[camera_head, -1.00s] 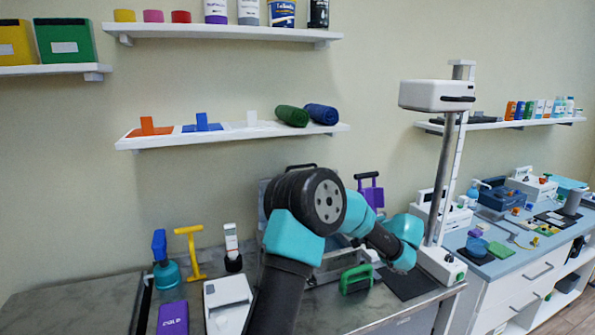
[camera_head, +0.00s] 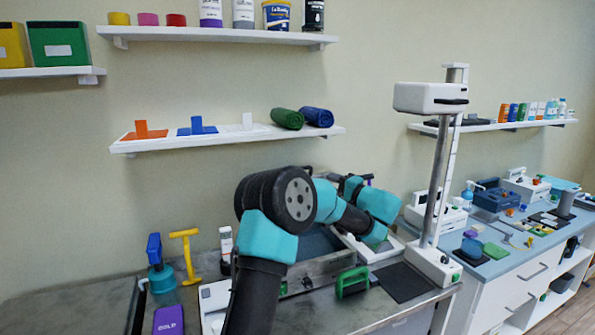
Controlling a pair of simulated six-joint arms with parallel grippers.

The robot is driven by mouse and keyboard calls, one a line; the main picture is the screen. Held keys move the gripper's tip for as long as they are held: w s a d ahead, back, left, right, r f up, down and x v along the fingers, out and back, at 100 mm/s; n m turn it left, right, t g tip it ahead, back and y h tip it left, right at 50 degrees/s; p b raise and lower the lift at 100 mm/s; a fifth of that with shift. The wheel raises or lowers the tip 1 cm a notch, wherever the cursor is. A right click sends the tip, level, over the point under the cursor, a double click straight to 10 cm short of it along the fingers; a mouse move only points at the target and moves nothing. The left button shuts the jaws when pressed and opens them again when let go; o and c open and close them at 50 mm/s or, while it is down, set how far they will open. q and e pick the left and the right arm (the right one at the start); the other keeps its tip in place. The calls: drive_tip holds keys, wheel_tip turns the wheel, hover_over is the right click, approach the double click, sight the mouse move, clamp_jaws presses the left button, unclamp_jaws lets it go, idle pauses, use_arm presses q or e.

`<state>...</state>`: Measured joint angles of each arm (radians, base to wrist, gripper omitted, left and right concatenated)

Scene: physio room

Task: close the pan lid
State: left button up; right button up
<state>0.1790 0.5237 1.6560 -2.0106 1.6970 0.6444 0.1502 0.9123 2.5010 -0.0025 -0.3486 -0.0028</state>
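One of my arms, teal and black, comes up from the bottom left of centre and reaches right across the metal pan (camera_head: 318,272). I take it for my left arm. Its far end (camera_head: 376,236) is over the right part of the pan area; fingers cannot be made out, and contact cannot be judged. A grey-blue panel (camera_head: 318,241), perhaps the lid, shows partly behind the arm; its angle is unclear. My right gripper is not in view.
A white-headed metal post (camera_head: 437,190) stands right of the pan beside a dark mat (camera_head: 402,282). Shelves line the wall. The far-left counter is clear.

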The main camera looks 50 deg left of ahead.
use_arm(q)
drive_tip(key=a, duration=1)
drive_tip(key=a+r, duration=0.1)
drive_tip(key=a, duration=0.5)
drive_tip(key=shift+s+r, duration=0.1)
drive_tip(key=shift+s, duration=0.1)
drive_tip(key=shift+c, duration=0.5)
drive_tip(key=shift+d, duration=0.1)
clamp_jaws()
